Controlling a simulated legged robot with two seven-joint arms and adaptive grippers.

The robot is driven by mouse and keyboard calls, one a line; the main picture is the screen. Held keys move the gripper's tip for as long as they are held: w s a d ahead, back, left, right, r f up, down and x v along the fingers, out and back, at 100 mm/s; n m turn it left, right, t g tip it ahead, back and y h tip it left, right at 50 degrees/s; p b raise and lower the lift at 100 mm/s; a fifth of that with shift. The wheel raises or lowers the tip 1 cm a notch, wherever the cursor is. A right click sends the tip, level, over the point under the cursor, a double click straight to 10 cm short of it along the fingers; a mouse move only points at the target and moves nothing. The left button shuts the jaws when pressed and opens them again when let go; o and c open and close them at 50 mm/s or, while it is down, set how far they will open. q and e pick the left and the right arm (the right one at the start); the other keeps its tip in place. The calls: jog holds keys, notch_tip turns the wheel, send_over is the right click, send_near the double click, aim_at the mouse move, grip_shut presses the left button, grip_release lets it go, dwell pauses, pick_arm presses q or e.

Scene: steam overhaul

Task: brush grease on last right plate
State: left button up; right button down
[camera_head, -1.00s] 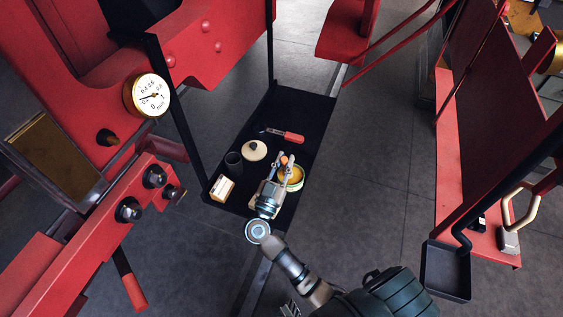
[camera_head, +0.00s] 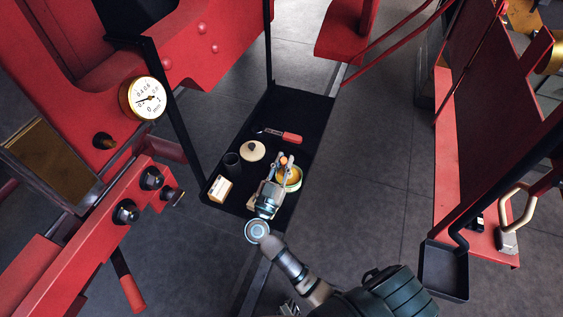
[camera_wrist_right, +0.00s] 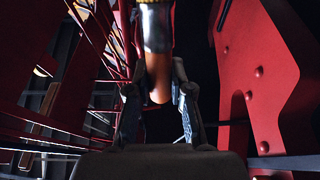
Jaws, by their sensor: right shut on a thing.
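The grease brush shows in the right wrist view as an orange-brown handle (camera_wrist_right: 159,80) below a shiny metal collar; its bristles are cut off at the top edge. My right gripper (camera_head: 284,163) is shut on the brush and is over the black tray, and it also shows in the right wrist view (camera_wrist_right: 160,95). An open tin with yellow grease (camera_head: 293,177) stands in the tray beside the gripper, which partly covers it. A brass-coloured plate (camera_head: 52,157) sits in the red frame at far left; I cannot tell which plate is the right one. My left gripper is not in view.
The black tray (camera_head: 300,107) also holds a red-handled tool (camera_head: 291,138), a round lid (camera_head: 253,151), a dark cup (camera_head: 232,162) and a pale box (camera_head: 220,188). A dial gauge (camera_head: 143,98) and red frame stand left. Red machinery (camera_head: 450,150) stands right.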

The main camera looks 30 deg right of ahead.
pick_arm(q)
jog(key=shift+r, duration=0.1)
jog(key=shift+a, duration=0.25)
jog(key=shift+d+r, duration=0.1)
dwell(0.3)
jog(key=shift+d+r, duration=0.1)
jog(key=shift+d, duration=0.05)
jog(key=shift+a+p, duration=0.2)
jog(key=shift+p, duration=0.15)
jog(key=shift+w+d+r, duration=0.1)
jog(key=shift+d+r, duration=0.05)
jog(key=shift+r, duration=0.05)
dwell(0.5)
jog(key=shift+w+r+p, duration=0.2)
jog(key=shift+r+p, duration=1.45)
jog(key=shift+p, duration=0.1)
dwell(4.3)
